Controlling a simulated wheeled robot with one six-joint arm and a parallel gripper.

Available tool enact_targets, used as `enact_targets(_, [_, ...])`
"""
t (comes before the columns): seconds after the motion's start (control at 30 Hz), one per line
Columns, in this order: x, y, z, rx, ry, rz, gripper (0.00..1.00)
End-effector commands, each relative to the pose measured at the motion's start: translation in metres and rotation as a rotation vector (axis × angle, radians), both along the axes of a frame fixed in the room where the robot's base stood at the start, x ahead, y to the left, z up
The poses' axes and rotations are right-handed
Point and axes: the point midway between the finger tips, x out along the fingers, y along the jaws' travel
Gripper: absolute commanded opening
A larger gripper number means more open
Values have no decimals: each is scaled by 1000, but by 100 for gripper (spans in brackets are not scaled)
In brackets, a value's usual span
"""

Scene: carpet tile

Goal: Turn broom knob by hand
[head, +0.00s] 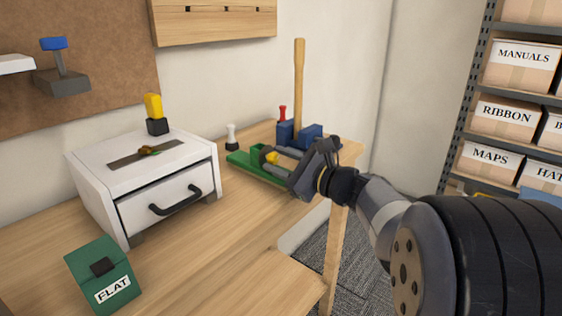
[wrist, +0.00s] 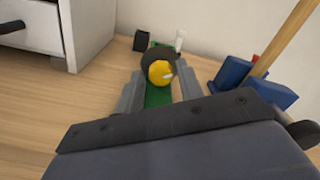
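A yellow knob (head: 272,158) with a pale pointer mark sits on a dark round plate, carried by a green base (head: 240,162) on the bench. In the wrist view the yellow knob (wrist: 160,72) shows just ahead of and between my fingertips. My gripper (wrist: 161,82) is open, one grey finger on each side of the green base; I cannot tell whether either touches the knob. In the head view my gripper (head: 281,165) reaches in from the right. A wooden broom-like handle (head: 299,82) stands upright in blue blocks (head: 299,133) behind it.
A white drawer cabinet (head: 160,165) with a yellow-handled item (head: 154,113) on top stands left. A green box marked FLAT (head: 100,272) sits at the front left. A small white-topped peg (head: 231,137) and a red one (head: 282,115) stand near the base.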

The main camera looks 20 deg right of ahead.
Motion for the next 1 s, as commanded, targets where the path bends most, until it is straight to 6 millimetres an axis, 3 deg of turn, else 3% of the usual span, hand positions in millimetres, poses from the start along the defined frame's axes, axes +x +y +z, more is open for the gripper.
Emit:
enact_targets(0.23, [-8, -7, 1, 0, 0, -4, 35])
enact_targets(0.7, [-72, -53, 1, 1, 0, -4, 35])
enact_targets(1.0, [-87, -63, 0, 0, 0, 0, 35])
